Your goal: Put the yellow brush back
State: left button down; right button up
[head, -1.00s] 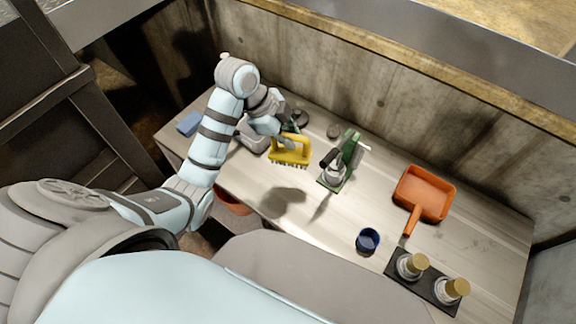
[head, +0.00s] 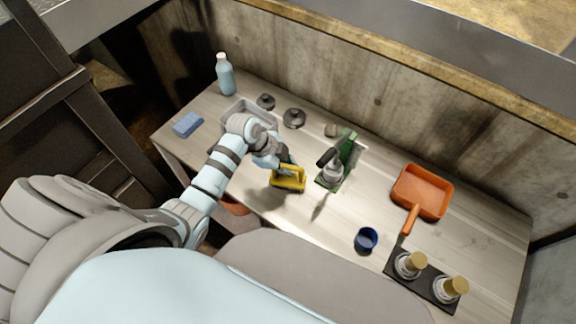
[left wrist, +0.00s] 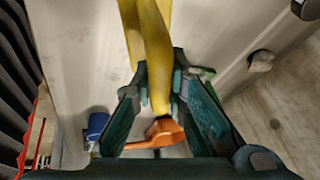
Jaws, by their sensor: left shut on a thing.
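The yellow brush (head: 289,184) is near the middle of the table, left of the green stand. My left gripper (head: 287,165) is shut on its handle from above. In the left wrist view the yellow brush (left wrist: 150,40) runs up from between the fingers of my left gripper (left wrist: 160,82). The bristles are not clearly seen, and I cannot tell whether the brush touches the table. My right gripper is not in view.
A green stand (head: 350,155) is close right of the brush. An orange dustpan (head: 422,192), a blue cup (head: 367,239) and a black holder (head: 425,284) are further right. A grey tray (head: 235,112), blue sponge (head: 187,124) and bottle (head: 225,76) are at the left.

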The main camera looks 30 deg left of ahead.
pick_arm(q)
jog(key=c, duration=2)
grip_release()
jog(key=shift+f, duration=0.15)
jog(key=o, duration=0.4)
jog(key=shift+a+r, duration=0.1)
jog(key=shift+r, duration=0.3)
jog(key=v, duration=1.1)
jog(key=shift+s+r, duration=0.2)
jog(key=shift+r, duration=0.05)
jog(key=shift+a, duration=0.1)
